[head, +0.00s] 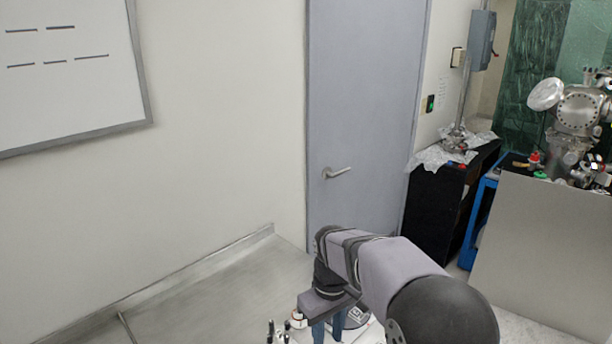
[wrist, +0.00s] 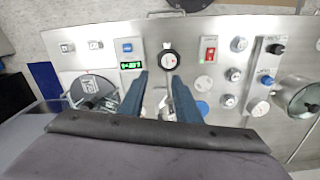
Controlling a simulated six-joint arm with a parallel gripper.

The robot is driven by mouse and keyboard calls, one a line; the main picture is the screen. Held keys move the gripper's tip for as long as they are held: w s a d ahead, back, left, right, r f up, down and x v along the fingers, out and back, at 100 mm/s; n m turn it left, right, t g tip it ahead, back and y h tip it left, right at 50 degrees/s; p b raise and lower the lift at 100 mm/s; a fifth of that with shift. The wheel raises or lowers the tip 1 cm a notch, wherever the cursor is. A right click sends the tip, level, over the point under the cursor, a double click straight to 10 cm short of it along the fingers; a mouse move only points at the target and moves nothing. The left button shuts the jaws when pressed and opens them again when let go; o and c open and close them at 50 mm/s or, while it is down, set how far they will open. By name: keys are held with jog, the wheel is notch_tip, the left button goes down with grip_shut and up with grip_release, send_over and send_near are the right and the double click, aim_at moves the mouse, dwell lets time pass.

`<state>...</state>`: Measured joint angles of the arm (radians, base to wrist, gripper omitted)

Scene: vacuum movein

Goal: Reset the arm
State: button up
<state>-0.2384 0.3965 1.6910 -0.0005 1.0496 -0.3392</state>
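My gripper (wrist: 160,78) shows in the wrist view with its two blue fingers apart and nothing seen held between them. It is over a metal panel (wrist: 215,112) with knobs and switches. A round dial with a black rim (wrist: 169,60) lies just past the fingertips. In the head view my gripper (head: 328,331) is at the bottom centre, pointing down, with its fingertips near or past the lower frame edge. My arm hides part of the area there.
A red switch (wrist: 209,50), a green display (wrist: 130,66) and a round flange (wrist: 93,88) are on the panel. A grey door (head: 365,110) and a whiteboard (head: 70,95) are behind. A black cabinet (head: 432,210) and metal vacuum equipment (head: 578,110) stand at right.

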jog(key=s+d+f+m, duration=0.2)
jog(key=s+d, duration=0.3)
jog(key=s, duration=0.5)
jog(key=s+d+f+m, duration=0.2)
jog(key=s+d+m, duration=0.2)
jog(key=s, duration=0.5)
jog(key=shift+s+d+f+m, duration=0.3)
jog(key=shift+s+d+f, duration=0.1)
jog(key=shift+d, duration=0.2)
